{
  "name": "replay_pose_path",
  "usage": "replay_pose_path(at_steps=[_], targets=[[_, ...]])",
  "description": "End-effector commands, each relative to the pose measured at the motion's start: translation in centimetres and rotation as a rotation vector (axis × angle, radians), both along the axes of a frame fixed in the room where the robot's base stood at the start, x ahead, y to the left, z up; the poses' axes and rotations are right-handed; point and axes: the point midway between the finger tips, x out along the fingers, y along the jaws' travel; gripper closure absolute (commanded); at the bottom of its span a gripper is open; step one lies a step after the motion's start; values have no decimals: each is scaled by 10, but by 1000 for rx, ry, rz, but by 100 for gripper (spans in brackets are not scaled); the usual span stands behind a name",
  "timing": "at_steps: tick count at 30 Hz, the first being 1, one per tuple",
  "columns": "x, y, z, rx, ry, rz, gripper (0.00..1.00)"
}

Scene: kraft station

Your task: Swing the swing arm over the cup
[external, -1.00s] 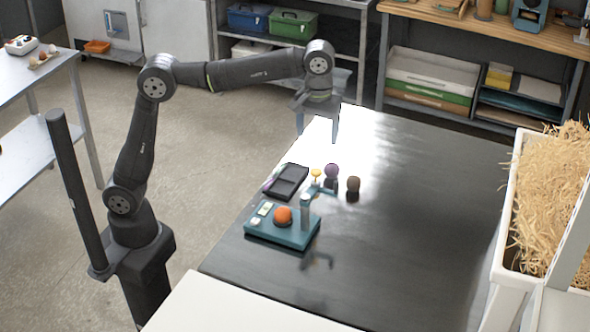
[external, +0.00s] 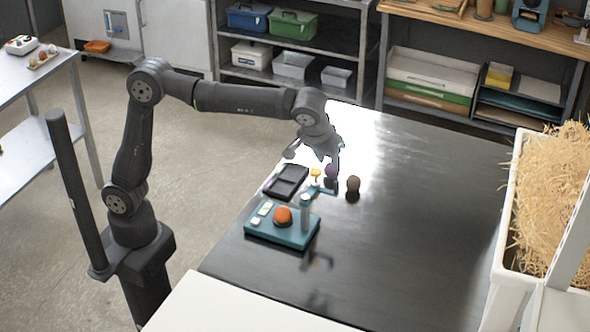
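A teal base (external: 272,236) sits on the black table. An orange ball (external: 282,215) rests on it in what looks like a dark round seat, perhaps the cup. A grey post (external: 305,213) stands at its right end, and a teal swing arm (external: 320,191) reaches from the post toward the back, away from the orange ball. My gripper (external: 314,160) is tilted above the far side of the table, with its fingers spread and nothing seen between them. One finger overlaps the view close to the purple ball (external: 331,170); I cannot tell whether they touch.
A black tray (external: 286,181) lies behind the base. A small yellow piece (external: 316,174) stands near the purple ball, and a brown ball (external: 353,183) sits to the right. A white bin of straw (external: 545,205) is at the right edge. The table's right half is clear.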

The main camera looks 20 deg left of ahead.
Motion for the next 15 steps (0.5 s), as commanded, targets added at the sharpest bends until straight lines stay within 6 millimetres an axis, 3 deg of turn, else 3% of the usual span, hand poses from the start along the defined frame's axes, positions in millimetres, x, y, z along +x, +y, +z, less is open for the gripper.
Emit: replay_pose_path(at_steps=[9, 15], targets=[[26, -6, -67, 4, 2, 2, 64], [39, -10, -99, 2, 3, 2, 64]])
